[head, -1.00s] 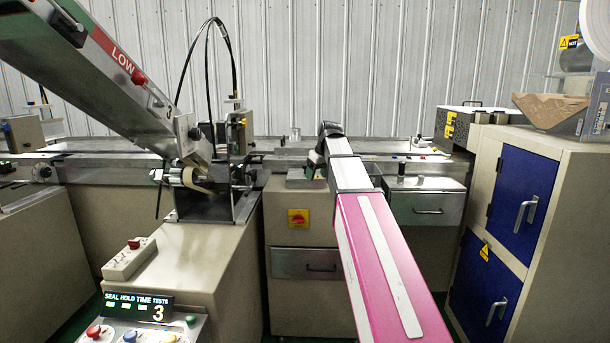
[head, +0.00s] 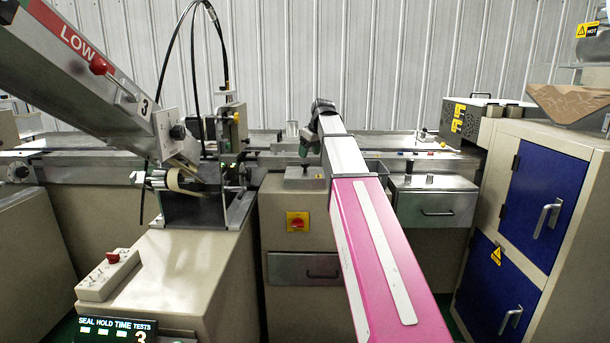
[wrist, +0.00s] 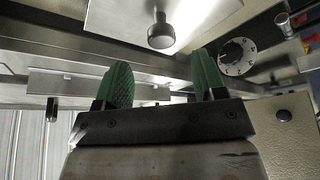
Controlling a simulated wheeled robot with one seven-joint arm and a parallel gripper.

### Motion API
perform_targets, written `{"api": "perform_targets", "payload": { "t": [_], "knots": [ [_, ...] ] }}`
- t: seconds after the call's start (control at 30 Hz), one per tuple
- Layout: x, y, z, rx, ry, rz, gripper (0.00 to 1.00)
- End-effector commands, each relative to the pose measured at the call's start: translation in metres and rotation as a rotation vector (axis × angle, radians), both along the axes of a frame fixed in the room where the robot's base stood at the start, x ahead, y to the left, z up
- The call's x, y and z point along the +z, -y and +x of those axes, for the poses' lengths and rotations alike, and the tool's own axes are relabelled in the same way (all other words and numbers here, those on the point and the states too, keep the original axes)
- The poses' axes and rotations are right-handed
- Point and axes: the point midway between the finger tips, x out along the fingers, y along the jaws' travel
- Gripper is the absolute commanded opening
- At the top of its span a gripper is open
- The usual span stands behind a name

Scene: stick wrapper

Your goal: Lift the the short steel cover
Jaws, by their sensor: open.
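A steel plate with a round knob (head: 298,184) lies on the bench top just below my gripper, partly hidden by my arm. A second steel plate with a knob (head: 425,182) lies above a drawer to the right. I cannot tell for sure which is the short steel cover. My gripper (head: 309,144) is over the bench, above the left plate. In the wrist view my gripper (wrist: 165,82) has its green fingers apart with nothing between them. A steel plate (wrist: 112,16) with a dark knob shows beyond the fingertips, apart from them.
A dial (wrist: 237,57) and a narrow plate (wrist: 90,84) show near my fingers in the wrist view. A slanted steel chute (head: 85,75) and sealing machine stand left. A cabinet with blue doors (head: 533,190) stands right. A corrugated wall (head: 390,60) is behind.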

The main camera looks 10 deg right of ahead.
Motion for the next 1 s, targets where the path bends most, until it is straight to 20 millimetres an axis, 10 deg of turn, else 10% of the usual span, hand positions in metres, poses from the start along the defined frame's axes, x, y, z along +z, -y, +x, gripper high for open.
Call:
{"api": "perform_targets", "payload": {
  "t": [0.83,1.0],
  "knots": [
    [-0.06,-0.015,0.02,0.0,0.001,-0.001,0.64],
    [-0.06,-0.015,0.019,0.0,0.0,0.0,0.15]
  ]
}}
